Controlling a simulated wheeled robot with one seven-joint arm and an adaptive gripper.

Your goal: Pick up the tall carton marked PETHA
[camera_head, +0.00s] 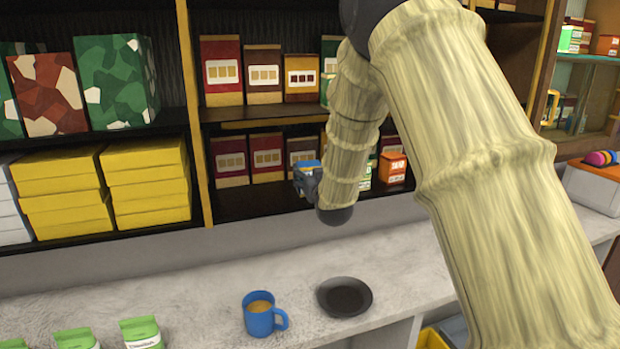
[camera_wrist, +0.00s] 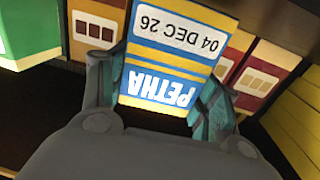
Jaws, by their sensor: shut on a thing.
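The PETHA carton (camera_wrist: 172,55) is in the wrist view, blue and yellow with a white label dated 04 DEC 26, its lettering upside down there. My gripper (camera_wrist: 160,100) has one finger on each side of the carton and is shut on it. In the head view a small part of the blue carton (camera_head: 306,168) shows at the lower shelf, beside my gripper (camera_head: 308,184). My arm hides most of the gripper in that view. I cannot tell whether the carton still touches the shelf.
Dark red and brown boxes (camera_head: 230,160) stand behind on the lower shelf, with an orange-topped carton (camera_head: 392,167) to the right. Yellow boxes (camera_head: 145,182) are stacked at left. A blue mug (camera_head: 259,320) and dark plate (camera_head: 344,297) sit on the counter (camera_head: 200,285) below.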

